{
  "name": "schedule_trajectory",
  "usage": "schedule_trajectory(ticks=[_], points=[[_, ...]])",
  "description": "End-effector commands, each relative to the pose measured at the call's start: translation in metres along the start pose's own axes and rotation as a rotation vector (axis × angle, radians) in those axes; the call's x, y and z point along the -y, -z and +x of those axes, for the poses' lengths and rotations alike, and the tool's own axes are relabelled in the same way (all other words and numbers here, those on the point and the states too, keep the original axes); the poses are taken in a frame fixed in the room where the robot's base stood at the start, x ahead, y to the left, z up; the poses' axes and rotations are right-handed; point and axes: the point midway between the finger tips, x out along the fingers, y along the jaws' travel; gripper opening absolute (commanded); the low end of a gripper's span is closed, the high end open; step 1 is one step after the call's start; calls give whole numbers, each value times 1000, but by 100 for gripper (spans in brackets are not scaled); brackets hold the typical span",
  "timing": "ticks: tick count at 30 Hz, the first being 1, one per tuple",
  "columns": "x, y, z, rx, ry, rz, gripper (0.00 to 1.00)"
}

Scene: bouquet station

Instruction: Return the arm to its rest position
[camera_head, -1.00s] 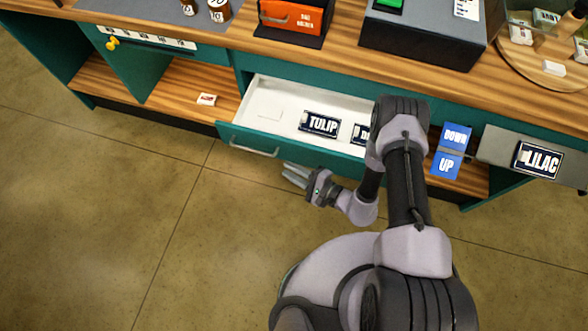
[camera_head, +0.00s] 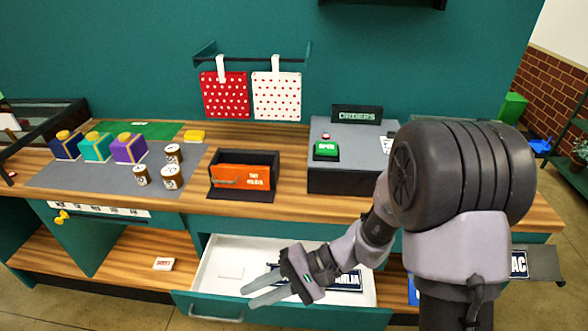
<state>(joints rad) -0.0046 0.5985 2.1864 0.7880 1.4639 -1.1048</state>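My arm rises on the right side of the view and bends down to the left. My gripper (camera_head: 248,297) is over the open drawer (camera_head: 215,262), its grey fingers pointing left and slightly apart with nothing seen between them. A dark card (camera_head: 348,281) ending in "HLIA" lies in the drawer, partly hidden behind my gripper. A pale flat square lies to the left in the drawer.
An orange box (camera_head: 243,177) and a grey orders box (camera_head: 340,180) stand on the wooden counter (camera_head: 300,210). Several small jars and coloured boxes stand at left. Dotted cloths (camera_head: 276,97) hang behind. The open drawer juts out in front.

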Motion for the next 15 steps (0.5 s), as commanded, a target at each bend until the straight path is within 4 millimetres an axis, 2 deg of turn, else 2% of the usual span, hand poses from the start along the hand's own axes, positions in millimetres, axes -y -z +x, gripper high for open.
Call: schedule_trajectory(ticks=[1,3,6,12,15], points=[[5,-21,-17,-37,-96,-45,22],[3,-50,-44,-118,-244,-84,22],[-8,-82,-84,-305,-428,-132,22],[-27,-120,-157,-756,-613,-203,22],[-30,-129,-178,-899,-630,-224,22]])
